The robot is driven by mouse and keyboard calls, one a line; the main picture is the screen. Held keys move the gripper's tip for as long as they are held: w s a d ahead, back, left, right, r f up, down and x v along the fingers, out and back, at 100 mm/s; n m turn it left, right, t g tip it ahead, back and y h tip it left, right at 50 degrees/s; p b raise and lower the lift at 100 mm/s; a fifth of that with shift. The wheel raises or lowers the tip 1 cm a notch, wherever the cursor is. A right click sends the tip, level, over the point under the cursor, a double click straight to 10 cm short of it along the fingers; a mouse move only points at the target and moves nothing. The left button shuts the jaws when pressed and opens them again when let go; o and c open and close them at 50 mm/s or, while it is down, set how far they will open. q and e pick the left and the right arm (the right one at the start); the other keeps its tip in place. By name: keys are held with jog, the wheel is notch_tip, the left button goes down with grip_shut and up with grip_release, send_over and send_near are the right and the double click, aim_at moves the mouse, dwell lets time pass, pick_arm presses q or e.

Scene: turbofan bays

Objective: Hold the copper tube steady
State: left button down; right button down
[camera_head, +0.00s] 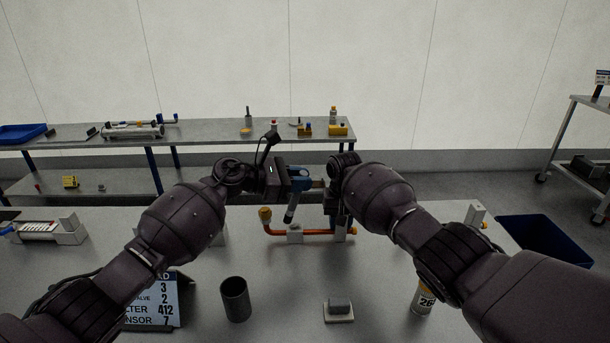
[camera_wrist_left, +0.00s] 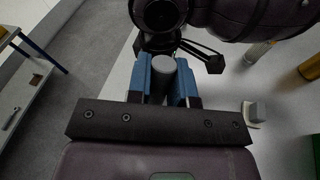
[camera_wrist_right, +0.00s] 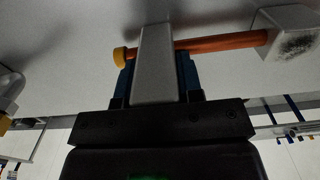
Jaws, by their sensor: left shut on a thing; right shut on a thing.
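The copper tube (camera_head: 318,233) lies along the near bench, with a bend and a yellow end (camera_head: 265,213) at its left. A pale middle block (camera_head: 295,233) carries it and shows a dark smudge in the right wrist view (camera_wrist_right: 295,42). My right gripper (camera_wrist_right: 155,70) is shut on a grey upright block (camera_wrist_right: 156,45) at the tube's other end, beside a yellow cap (camera_wrist_right: 120,57). My left gripper (camera_head: 297,185) is shut on a grey cylinder (camera_head: 289,214), held tilted above the tube; the left wrist view shows the cylinder (camera_wrist_left: 163,75) between blue fingers. The tube is partly hidden.
A dark cup (camera_head: 235,299), a small grey block on a pale base (camera_head: 339,310), a can (camera_head: 423,299) and a sign (camera_head: 152,302) stand at the front. A blue bin (camera_head: 542,242) is at the right. A shelved bench (camera_head: 200,133) stands behind.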

pick_arm(q)
jog(key=shift+x, duration=0.8)
jog(key=shift+r, duration=0.15)
dwell(0.5)
jog(key=shift+f, duration=1)
dwell(1.2)
jog(key=shift+s, duration=0.1)
